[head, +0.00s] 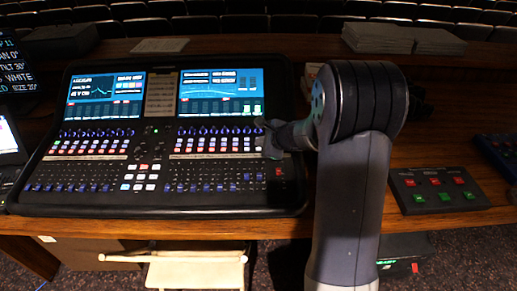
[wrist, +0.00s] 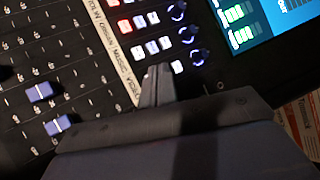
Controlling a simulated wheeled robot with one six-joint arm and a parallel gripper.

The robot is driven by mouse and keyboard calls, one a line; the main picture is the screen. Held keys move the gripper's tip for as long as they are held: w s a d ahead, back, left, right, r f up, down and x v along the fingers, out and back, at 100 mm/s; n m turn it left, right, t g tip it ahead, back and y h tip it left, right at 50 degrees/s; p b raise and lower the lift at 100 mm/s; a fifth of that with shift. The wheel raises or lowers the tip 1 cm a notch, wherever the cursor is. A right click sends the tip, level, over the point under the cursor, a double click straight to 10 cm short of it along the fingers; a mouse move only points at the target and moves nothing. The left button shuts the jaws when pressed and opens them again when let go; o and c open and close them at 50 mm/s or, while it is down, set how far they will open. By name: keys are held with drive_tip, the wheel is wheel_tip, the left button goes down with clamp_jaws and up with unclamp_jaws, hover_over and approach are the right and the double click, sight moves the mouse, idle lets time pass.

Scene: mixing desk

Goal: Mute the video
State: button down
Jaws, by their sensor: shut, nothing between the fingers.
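The mixing desk (head: 160,205) stands on the wooden table with two lit screens. In the wrist view a white label strip (wrist: 112,50) has names including MUSIC and VIDEO; VIDEO is at its near end. Beside VIDEO, the end channel shows a pale lit button (wrist: 177,66) and a blue knob (wrist: 199,57). Contact cannot be told. In the head view my gripper (head: 266,135) is at the desk's right button rows.
Blue fader caps (wrist: 57,125) lie below the strip. A small panel with red and green buttons (head: 438,190) sits right of my arm. Paper stacks (head: 380,38) lie at the back. A stool (head: 195,270) is in front.

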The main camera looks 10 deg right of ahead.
drive_tip(key=shift+f, duration=0.1)
idle(0.7)
drive_tip(key=shift+f+b, duration=0.35)
drive_tip(key=shift+b, duration=0.25)
drive_tip(key=shift+w+f+b, duration=0.1)
drive_tip(key=shift+f+b, duration=0.15)
drive_tip(key=shift+b, duration=0.05)
idle(0.3)
drive_tip(key=shift+r, duration=0.15)
drive_tip(key=shift+r+p, duration=0.45)
drive_tip(key=shift+r, duration=0.1)
drive_tip(key=shift+s+a+r+p, duration=0.1)
drive_tip(key=shift+s+r+p, duration=0.1)
drive_tip(key=shift+r+p, duration=0.9)
drive_tip(key=shift+s+r+p, duration=0.15)
drive_tip(key=shift+r+p, duration=0.65)
drive_tip(key=shift+r, duration=0.6)
